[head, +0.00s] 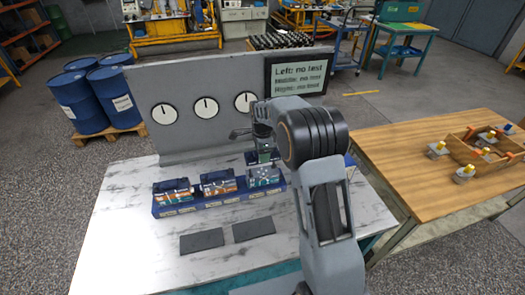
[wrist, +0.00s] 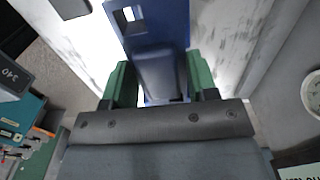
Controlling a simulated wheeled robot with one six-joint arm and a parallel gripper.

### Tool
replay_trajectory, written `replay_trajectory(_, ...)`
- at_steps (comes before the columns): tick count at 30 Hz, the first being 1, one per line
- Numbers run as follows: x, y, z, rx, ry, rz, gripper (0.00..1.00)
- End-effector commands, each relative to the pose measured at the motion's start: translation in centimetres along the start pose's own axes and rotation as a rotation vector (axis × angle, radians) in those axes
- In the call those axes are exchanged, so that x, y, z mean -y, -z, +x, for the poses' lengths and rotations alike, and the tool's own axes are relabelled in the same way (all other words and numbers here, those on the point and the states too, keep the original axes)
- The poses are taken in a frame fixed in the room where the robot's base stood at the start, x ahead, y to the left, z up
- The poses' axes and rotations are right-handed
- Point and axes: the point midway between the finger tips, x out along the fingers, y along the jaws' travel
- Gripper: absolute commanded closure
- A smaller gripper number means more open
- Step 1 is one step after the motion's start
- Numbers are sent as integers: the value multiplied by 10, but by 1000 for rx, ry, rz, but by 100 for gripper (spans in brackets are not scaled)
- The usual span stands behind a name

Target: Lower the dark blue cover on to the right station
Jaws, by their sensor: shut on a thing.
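My gripper (head: 265,152) is shut on the dark blue cover (wrist: 160,25), whose narrow grip part sits between the two green fingers (wrist: 161,82) in the wrist view. In the head view my gripper is above the right station (head: 264,176), at the right end of the long blue base. The cover is mostly hidden there by my gripper and arm; I cannot tell whether it touches the station. The middle station (head: 218,187) and left station (head: 173,194) stand beside it, with orange and teal parts showing.
Two dark grey pads (head: 202,240) lie in front of the base on the marble table (head: 130,225). A grey panel with several gauges (head: 205,107) and a display (head: 300,73) stands behind. A wooden table (head: 400,160) with a parts tray is at the right. The left tabletop is clear.

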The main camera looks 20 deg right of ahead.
Motion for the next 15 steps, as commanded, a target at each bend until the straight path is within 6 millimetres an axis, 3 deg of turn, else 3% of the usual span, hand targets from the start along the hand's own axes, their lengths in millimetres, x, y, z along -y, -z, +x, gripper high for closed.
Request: replay_trajectory(15,0,0,39,0,2,0,90)
